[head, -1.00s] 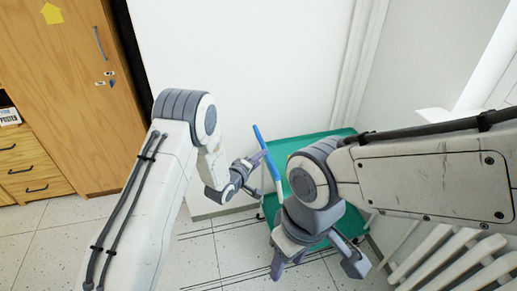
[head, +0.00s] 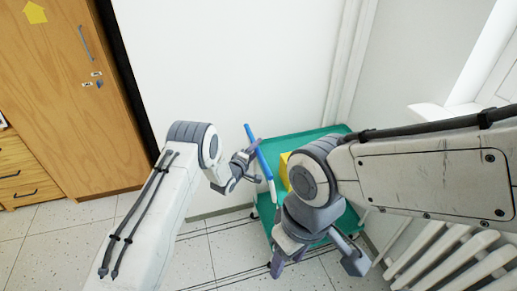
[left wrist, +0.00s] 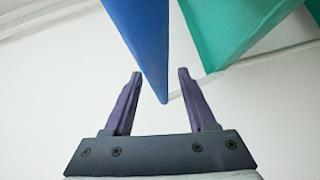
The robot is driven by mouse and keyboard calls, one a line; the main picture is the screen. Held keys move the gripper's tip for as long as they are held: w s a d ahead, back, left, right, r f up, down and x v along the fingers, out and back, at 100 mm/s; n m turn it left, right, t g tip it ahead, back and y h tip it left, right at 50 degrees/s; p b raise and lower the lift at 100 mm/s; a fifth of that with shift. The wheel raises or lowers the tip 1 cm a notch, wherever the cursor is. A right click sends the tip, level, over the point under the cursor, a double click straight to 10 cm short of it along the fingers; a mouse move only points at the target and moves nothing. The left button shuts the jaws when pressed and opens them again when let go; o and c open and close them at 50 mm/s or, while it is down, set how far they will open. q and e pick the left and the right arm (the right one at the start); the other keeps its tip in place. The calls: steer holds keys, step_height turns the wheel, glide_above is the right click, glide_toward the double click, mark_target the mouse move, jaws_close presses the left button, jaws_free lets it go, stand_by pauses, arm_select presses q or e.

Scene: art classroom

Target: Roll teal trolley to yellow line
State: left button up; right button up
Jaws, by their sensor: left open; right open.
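The teal trolley (head: 312,136) stands by the wall right of centre in the head view, partly hidden by my right arm. Its blue handle bar (head: 257,147) with a pale lower end slants along its left side. My left gripper (head: 256,164) is open at the bar, its fingers on either side in the picture; contact cannot be told. In the left wrist view the blue bar (left wrist: 143,35) narrows down between the open fingers (left wrist: 160,75), with teal panels (left wrist: 235,30) at right. My right gripper (head: 316,266) is open and empty in front of the trolley. No yellow line shows.
A yellow block (head: 284,168) sits on the trolley. A wooden cabinet (head: 75,110) with a yellow arrow (head: 34,13) stands at left. A white radiator (head: 440,265) is at lower right. Thin dark lines cross the tiled floor (head: 60,235), which is clear at lower left.

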arm_select(q)
steer(key=shift+w+d, duration=0.2)
steer(key=shift+w, duration=0.05)
jaws_close()
stand_by(1.3)
steer(key=shift+d, duration=0.2)
steer(key=shift+s+a+f, duration=0.1)
steer(key=shift+a, duration=0.05)
